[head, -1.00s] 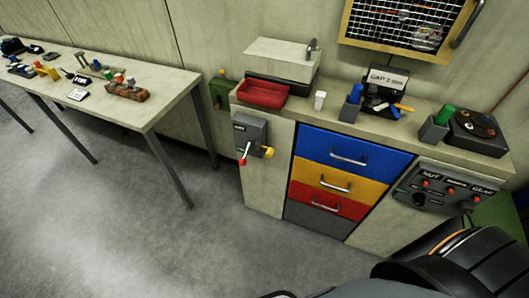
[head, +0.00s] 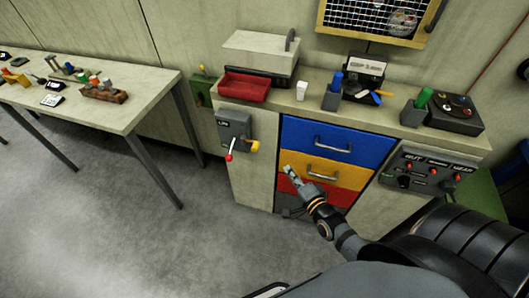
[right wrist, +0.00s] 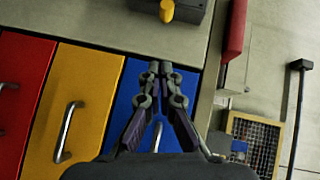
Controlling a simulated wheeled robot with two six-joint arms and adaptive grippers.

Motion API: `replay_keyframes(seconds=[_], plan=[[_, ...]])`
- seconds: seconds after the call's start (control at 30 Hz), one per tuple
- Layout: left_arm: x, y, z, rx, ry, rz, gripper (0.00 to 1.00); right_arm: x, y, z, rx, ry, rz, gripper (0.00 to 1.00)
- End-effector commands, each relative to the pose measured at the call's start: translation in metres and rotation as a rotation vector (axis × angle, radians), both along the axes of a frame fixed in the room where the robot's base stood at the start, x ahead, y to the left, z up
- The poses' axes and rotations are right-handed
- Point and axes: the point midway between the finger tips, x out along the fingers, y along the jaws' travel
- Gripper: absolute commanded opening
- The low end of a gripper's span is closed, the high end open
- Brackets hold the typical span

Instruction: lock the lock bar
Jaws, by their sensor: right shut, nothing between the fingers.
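A grey box (head: 234,132) is fixed to the cabinet's left front panel. It has a thin lever with a red end (head: 229,157) pointing down and a yellow knob (head: 254,146) at its right side. I cannot tell which part is the lock bar. The yellow knob also shows at the top of the right wrist view (right wrist: 166,11). My right gripper (head: 289,171) is shut and empty, in front of the drawers, right of and lower than the yellow knob in the head view. Its fingers (right wrist: 159,68) show over the blue drawer (right wrist: 131,92). My left gripper is out of view.
Blue (head: 331,141), yellow (head: 322,168) and red (head: 332,192) drawers with bar handles are closed. A red tray (head: 247,86) stands on the counter above. A switch panel (head: 430,175) is at the right. A table (head: 150,88) stands left, with free floor before it.

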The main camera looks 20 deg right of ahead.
Motion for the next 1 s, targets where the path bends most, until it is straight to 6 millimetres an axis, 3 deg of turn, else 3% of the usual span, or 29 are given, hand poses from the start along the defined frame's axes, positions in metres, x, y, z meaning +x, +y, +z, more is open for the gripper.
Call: replay_keyframes(seconds=[0.1, 0.47, 0.93, 1.0], plan=[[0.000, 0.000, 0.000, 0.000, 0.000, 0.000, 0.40, 0.001, 0.002, 0.008, 0.023, -0.016, 0.000, 0.00], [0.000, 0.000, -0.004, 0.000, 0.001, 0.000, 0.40, 0.008, 0.002, 0.006, 0.022, -0.016, 0.001, 0.00], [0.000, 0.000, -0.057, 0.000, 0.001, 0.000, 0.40, 0.100, 0.009, -0.011, 0.021, -0.019, 0.000, 0.00], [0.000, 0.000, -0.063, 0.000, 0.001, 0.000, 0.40, 0.108, 0.017, -0.014, 0.025, -0.017, -0.002, 0.00]])
